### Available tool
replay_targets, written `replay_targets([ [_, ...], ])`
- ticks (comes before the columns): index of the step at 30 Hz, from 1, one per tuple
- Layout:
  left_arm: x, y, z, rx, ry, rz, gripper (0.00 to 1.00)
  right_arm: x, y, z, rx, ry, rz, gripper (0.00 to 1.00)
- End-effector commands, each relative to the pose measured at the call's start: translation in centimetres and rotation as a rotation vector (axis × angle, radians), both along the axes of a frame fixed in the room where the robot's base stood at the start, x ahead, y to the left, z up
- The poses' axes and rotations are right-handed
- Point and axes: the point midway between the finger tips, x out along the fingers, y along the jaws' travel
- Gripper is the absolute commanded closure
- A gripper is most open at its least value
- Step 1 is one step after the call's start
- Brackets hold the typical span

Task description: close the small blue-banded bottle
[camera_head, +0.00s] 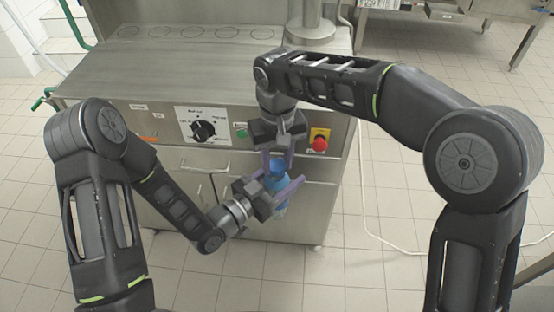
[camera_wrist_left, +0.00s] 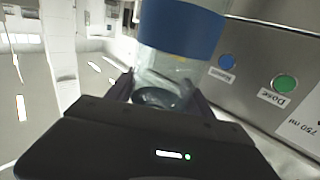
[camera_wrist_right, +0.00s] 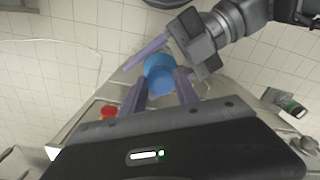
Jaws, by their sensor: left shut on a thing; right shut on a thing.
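The small bottle (camera_wrist_left: 165,68) is clear with a blue band (camera_wrist_left: 180,28). It is upright in front of the machine in the head view (camera_head: 281,207), clear of the floor. My left gripper (camera_head: 283,188) is shut around its side, with one finger on each side. A blue cap (camera_head: 277,165) is at the bottle's top, between the fingers of my right gripper (camera_head: 278,162), which is shut on it from above. The cap (camera_wrist_right: 160,83) also shows in the right wrist view, in line over the bottle. I cannot tell whether it is seated; the neck is hidden.
The steel machine (camera_head: 110,75) stands right behind the grippers, with a black dial (camera_head: 203,130), a green button (camera_head: 241,132) and a red stop button (camera_head: 320,144) on its front. A white cable (camera_head: 385,235) lies on the tiled floor at right.

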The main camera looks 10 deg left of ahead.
Motion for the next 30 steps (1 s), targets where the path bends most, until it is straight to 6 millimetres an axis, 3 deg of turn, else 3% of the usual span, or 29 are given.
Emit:
replay_targets([
  [23,0.0,0.0,0.1,-0.001,-0.003,0.0,1.0,0.0,0.0,-1.1,-0.001,0.0,-0.023,1.0],
  [26,0.0,0.0,0.1,-0.001,-0.003,0.0,1.0,0.0,0.1,-1.1,-0.001,0.0,-0.125,1.0],
  [30,0.0,0.0,0.1,-0.001,-0.003,0.0,1.0,0.0,0.2,-1.1,-0.001,0.0,-0.434,1.0],
])
